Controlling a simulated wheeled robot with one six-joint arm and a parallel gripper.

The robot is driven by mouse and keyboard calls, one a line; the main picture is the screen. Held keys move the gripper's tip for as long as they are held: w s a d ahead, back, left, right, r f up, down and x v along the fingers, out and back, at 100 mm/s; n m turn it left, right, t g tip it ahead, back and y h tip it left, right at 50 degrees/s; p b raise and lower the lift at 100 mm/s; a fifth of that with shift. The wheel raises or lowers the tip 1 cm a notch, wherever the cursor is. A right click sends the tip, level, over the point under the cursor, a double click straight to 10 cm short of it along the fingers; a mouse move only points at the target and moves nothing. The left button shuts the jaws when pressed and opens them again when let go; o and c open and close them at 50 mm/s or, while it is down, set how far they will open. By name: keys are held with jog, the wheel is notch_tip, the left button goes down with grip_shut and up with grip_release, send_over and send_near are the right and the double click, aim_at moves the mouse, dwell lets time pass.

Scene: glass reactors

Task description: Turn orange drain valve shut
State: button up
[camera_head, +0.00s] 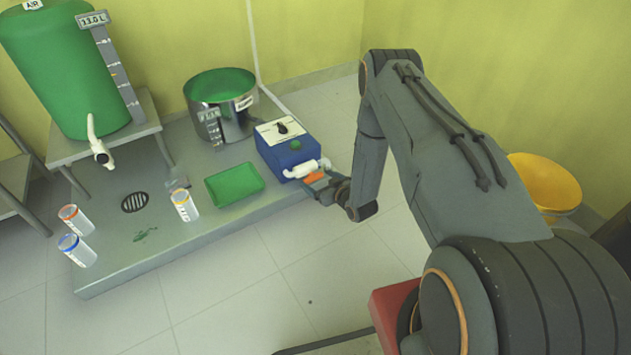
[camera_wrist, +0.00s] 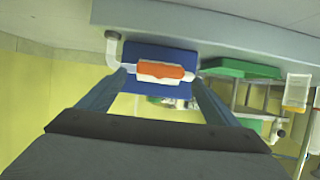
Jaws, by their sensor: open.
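The orange drain valve handle (camera_head: 313,176) is at the front of a blue box (camera_head: 287,152), by a white pipe (camera_head: 302,169). In the wrist view the orange handle (camera_wrist: 160,70) lies crosswise, with white valve body beside it and the blue box (camera_wrist: 183,55) behind. My gripper (camera_head: 322,184) is at the valve in the head view and partly covers it. In the wrist view my gripper (camera_wrist: 159,77) is open, one finger near each end of the handle. I cannot tell whether the fingers touch it.
The blue box stands on a low grey platform (camera_head: 215,222) with a green tray (camera_head: 234,184), a steel pot (camera_head: 222,105) and several clear jars. A green tank (camera_head: 65,65) stands on a side table at left. A yellow bowl (camera_head: 545,183) is at right. Floor in front is clear.

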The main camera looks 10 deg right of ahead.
aim_at(313, 177)
jog(key=shift+b+x, duration=0.4)
jog(key=shift+x, duration=0.95)
jog(key=c, duration=1.1)
jog(key=shift+o, duration=0.2)
